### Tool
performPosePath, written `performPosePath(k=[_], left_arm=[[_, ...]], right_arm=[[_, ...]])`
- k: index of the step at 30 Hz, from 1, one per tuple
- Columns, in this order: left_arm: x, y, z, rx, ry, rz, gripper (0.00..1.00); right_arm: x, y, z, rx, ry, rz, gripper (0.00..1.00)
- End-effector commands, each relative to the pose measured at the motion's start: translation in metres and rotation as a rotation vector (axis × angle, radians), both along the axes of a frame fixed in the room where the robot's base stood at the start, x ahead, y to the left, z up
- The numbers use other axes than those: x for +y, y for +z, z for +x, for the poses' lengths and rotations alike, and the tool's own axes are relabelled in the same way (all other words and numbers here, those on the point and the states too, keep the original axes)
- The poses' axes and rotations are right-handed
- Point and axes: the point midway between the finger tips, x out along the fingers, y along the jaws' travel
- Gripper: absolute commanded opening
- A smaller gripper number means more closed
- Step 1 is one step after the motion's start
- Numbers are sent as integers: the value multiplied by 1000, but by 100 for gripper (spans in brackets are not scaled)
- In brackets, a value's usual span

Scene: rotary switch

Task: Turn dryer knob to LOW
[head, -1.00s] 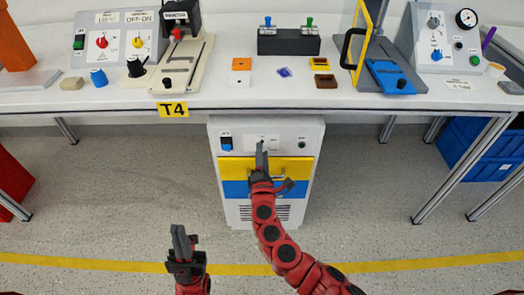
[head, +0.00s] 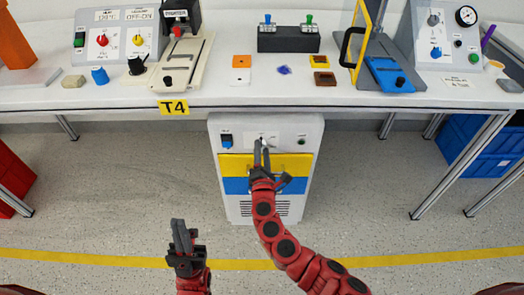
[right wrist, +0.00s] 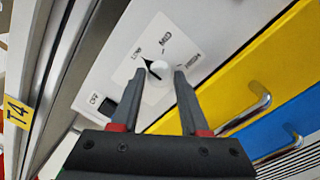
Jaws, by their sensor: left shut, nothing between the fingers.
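The dryer front panel (head: 290,130) is white and stands under the table. Its round white knob (right wrist: 160,72) has a black pointer, which points up-left at the LOW label (right wrist: 137,53) in the right wrist view. The MED (right wrist: 166,45) and HIGH (right wrist: 192,61) labels sit further round, and OFF is lower left. My right gripper (right wrist: 158,77) is open, with one finger on each side of the knob and small gaps visible. In the head view my right gripper (head: 262,143) covers the knob. My left gripper (head: 178,222) is shut and empty, low over the floor.
Below the panel are a yellow drawer (head: 237,163) and a blue drawer (head: 236,186) with metal handles. A dark blue switch (head: 227,140) sits at the panel's left. The table edge (head: 350,104) runs above the dryer. Open floor (head: 110,190) lies to the left.

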Motion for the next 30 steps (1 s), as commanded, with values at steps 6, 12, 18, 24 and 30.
performPosePath(k=[6, 12, 18, 24, 30], left_arm=[[0, 0, 0, 0, 0, 0, 0], [0, 0, 0, 0, 0, 0, 0], [0, 4, 0, 0, 0, 0, 0], [0, 9, 0, 0, 0, 0, 0], [0, 10, 0, 0, 0, 0, 0]], right_arm=[[0, 1, 0, -1, 0, 1, 68], [0, 1, -1, -2, 0, 1, 68], [0, 1, -20, -2, 2, -1, 68], [1, -2, -69, 0, 9, 0, 68], [-2, -5, -121, 2, 7, 0, 68]])
